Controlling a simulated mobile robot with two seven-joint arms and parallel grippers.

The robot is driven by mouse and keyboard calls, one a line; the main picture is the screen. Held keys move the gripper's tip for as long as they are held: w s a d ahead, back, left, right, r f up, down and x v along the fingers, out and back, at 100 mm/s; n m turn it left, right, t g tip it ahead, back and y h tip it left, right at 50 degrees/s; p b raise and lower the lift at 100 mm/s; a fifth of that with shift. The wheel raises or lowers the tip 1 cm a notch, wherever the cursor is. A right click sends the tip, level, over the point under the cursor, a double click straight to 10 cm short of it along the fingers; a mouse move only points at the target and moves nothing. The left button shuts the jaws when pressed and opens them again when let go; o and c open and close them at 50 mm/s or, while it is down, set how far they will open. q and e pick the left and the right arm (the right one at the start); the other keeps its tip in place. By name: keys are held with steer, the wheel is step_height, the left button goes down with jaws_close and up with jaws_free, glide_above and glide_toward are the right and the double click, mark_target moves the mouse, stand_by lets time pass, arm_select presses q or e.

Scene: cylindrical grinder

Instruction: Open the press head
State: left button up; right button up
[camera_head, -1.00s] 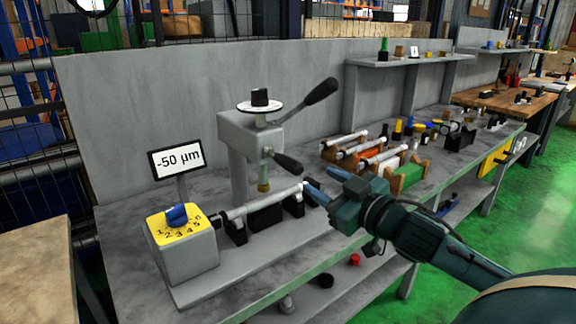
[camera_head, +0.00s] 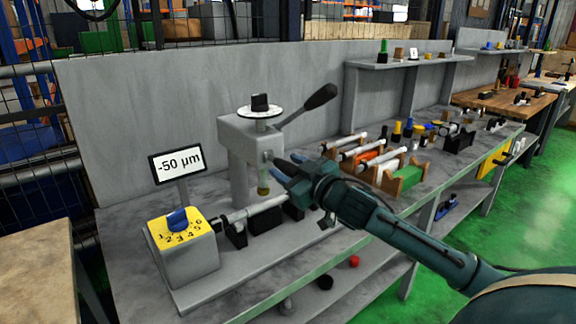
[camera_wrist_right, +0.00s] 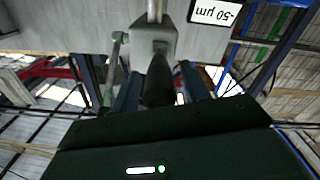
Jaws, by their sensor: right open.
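The grey press head (camera_head: 250,135) sits on its column above the bench, with a white dial and black knob on top. A long black-tipped lever (camera_head: 320,96) slants up to the right. My right gripper (camera_head: 280,167) is at the front of the head, its blue fingers pointing at it. In the right wrist view, which is upside down, the short black handle (camera_wrist_right: 158,82) lies between the open fingers; I cannot tell if they touch it. My left gripper is not in view.
Below the head, a metal shaft (camera_head: 258,208) rests in black supports. A yellow-topped dial box (camera_head: 182,245) and a "-50 µm" display (camera_head: 178,163) stand to the left. Racks with cylinders (camera_head: 405,180) stand on the bench to the right.

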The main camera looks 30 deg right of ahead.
steer(key=shift+w, duration=0.25)
steer(key=shift+c, duration=0.5)
jaws_close()
